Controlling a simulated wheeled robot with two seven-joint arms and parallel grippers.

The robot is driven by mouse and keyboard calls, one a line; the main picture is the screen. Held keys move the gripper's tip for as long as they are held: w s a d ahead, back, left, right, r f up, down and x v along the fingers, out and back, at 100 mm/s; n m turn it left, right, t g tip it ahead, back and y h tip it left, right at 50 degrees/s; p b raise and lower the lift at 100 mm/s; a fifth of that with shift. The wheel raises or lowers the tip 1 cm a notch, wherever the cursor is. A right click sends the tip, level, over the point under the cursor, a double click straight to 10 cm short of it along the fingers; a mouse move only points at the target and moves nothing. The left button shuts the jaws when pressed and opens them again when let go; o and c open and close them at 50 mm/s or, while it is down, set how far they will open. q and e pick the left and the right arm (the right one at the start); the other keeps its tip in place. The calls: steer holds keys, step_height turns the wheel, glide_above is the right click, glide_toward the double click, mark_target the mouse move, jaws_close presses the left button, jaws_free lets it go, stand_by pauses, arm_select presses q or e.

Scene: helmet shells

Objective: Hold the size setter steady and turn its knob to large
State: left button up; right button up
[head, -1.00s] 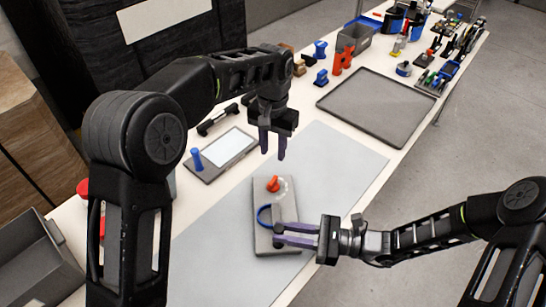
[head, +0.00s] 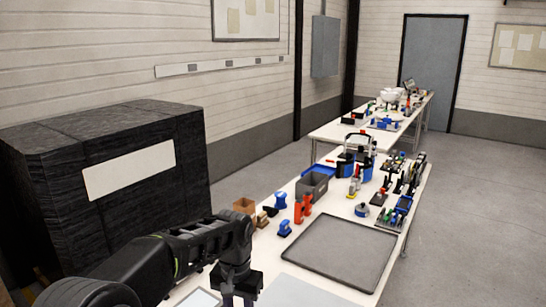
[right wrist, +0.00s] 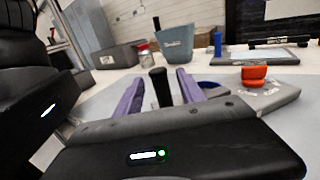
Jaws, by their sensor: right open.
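The size setter (right wrist: 283,97) shows only in the right wrist view, as a grey base with an orange knob (right wrist: 254,74) on top. A black upright post (right wrist: 160,88) stands between the purple fingers of my right gripper (right wrist: 160,76), which is open; I cannot tell whether they touch it. Part of a blue ring (right wrist: 209,86) shows behind the right finger. The lower part of the setter is hidden behind my wrist. My left gripper (head: 238,299) is at the bottom edge of the head view, its fingertips cut off. The knob's setting is not readable.
In the head view, an empty grey tray (head: 340,252) lies on the bench, with red (head: 302,208) and blue (head: 284,228) parts and a grey bin (head: 312,187) beyond. The right wrist view shows a grey-blue bucket (right wrist: 175,46) and a panel with a blue post (right wrist: 218,44).

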steer(key=d, duration=1.2)
steer(key=shift+s, duration=0.3)
steer(key=d, duration=0.7)
steer(key=shift+s+p, duration=0.15)
steer(key=shift+p, duration=0.2)
steer(key=shift+d, duration=0.1)
